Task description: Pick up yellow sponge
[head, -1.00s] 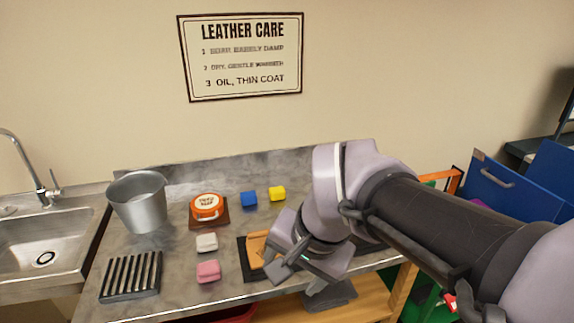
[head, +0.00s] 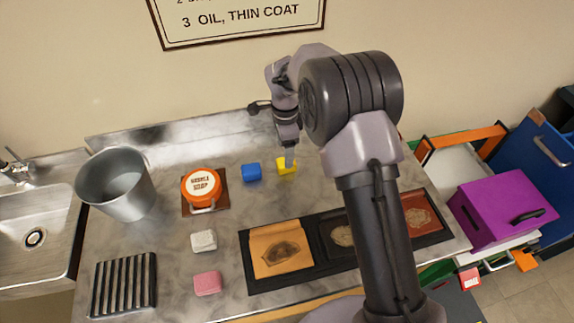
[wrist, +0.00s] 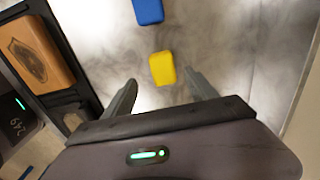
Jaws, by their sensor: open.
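The yellow sponge (head: 286,167) lies on the metal counter near the back wall, just right of the blue sponge (head: 251,172). My gripper (head: 288,155) points down over the yellow sponge in the head view, and part of it covers the sponge. In the wrist view the yellow sponge (wrist: 162,68) lies ahead of my gripper (wrist: 160,88), roughly between the lines of the two fingers. The fingers are spread apart with nothing between them. The blue sponge (wrist: 148,11) shows at the top edge there.
On the counter (head: 150,250) stand a metal bucket (head: 117,183), an orange soap tin (head: 201,184), a white sponge (head: 204,240), a pink sponge (head: 207,283) and a black rack (head: 123,284). A dark tray (head: 290,285) with leather samples lies in front. A sink (head: 35,235) is left.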

